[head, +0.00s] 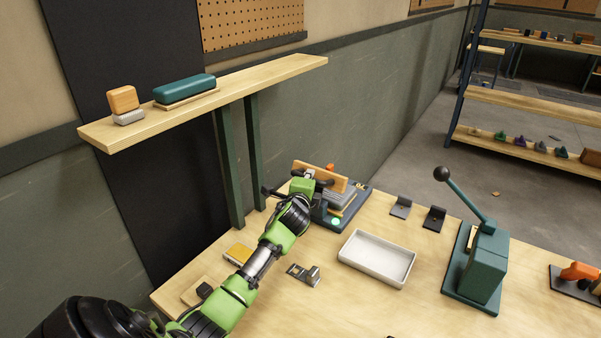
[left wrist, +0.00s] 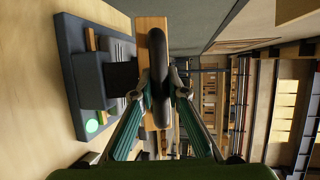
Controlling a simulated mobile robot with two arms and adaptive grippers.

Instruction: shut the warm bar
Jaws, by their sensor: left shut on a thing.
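The warm bar is a light wooden bar (head: 335,180) with a black handle (left wrist: 156,45). It stands raised above the grey body of a device on a dark base (head: 356,205). A green light (head: 335,222) glows on the base, and it also shows in the left wrist view (left wrist: 92,125). My left gripper (head: 308,177) is shut on the black handle. In the left wrist view its fingers (left wrist: 162,88) close on the handle in front of the wooden bar (left wrist: 152,24). My arm and gripper hide part of the device in the head view. My right gripper is out of view.
A white tray (head: 345,256) sits right of my left arm. A wall shelf (head: 250,82) hangs behind. A small metal fixture (head: 303,274) and a yellow block (head: 238,254) lie near my arm.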

